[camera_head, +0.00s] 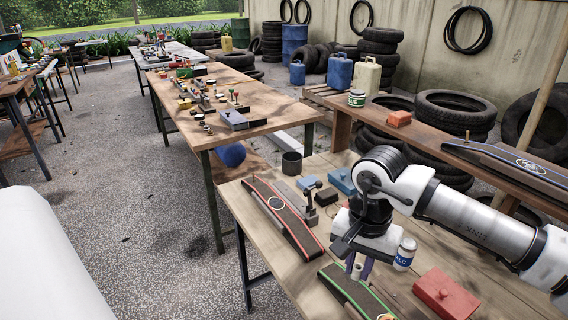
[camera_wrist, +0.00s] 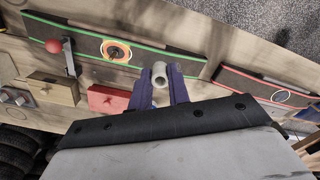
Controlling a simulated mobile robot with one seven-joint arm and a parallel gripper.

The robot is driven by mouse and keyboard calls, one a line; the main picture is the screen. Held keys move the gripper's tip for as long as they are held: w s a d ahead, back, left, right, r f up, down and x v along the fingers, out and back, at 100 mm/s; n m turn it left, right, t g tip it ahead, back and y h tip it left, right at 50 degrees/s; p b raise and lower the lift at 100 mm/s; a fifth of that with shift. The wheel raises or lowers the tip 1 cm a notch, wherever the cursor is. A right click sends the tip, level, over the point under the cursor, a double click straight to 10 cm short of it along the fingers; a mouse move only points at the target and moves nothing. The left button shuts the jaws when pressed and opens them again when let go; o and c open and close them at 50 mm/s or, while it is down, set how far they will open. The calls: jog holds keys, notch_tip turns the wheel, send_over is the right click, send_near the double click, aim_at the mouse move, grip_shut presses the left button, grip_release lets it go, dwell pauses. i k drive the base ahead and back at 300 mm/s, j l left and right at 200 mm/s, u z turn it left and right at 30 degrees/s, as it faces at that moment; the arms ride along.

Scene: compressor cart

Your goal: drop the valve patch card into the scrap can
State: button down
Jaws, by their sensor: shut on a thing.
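My gripper (camera_wrist: 160,90) has its purple fingers closed on a small pale grey tube-like piece (camera_wrist: 158,73). In the head view, the gripper (camera_head: 357,266) hangs over the near workbench, above the green-edged board. I cannot tell whether the held piece is part of the valve patch card; no flat card shows clearly in either view. A dark grey open-topped can (camera_head: 292,163), likely the scrap can, stands at the bench's far end, to the left of and beyond my gripper. Its inside is mostly hidden.
The green-edged board (camera_head: 352,295), a red box (camera_head: 445,293) and a white-capped talc jar (camera_head: 405,254) are close to my gripper. A blue box (camera_head: 341,180) stands behind.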

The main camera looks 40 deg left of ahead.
aim_at(289, 173)
jog(key=k+j+z, duration=0.15)
jog(key=j, duration=0.7)
jog(key=j+z, duration=0.4)
jog(key=j, duration=1.35)
jog(key=j+z, duration=0.2)
jog(key=j, duration=0.7)
jog(key=i+j, duration=0.15)
jog(key=j, duration=0.15)
jog(key=i+j+z, duration=0.15)
jog(key=j, duration=0.15)
jog(key=i+j, duration=0.1)
jog(key=j, duration=0.2)
jog(key=i+j+z, duration=0.1)
jog(key=j, duration=0.25)
jog(key=i, duration=0.05)
